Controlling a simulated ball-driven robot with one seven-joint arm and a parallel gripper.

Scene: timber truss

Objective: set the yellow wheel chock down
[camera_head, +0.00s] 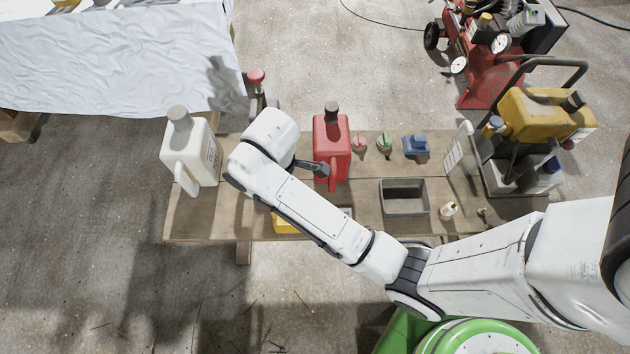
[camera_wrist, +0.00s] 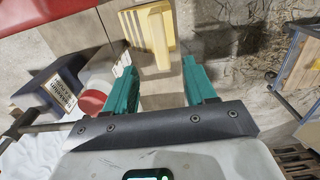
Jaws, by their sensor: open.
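The yellow wheel chock (camera_head: 284,224) rests at the front edge of the wooden bench, partly hidden behind my arm in the head view. In the wrist view the chock (camera_wrist: 150,30), with its ribbed face, lies just beyond my fingertips. My gripper (camera_wrist: 157,68) is open, with its two teal fingers spread apart and nothing visible between them. The chock is clear of the fingers in that picture; the exact gap in depth is hard to tell. In the head view my arm hides the fingers.
On the bench (camera_head: 225,225) stand a white jug (camera_head: 198,153), a red jug (camera_head: 331,150), a grey open bin (camera_head: 404,197) and a blue item (camera_head: 415,145). A yellow canister (camera_head: 540,113) stands at the right. The floor in front of the bench is open at the left.

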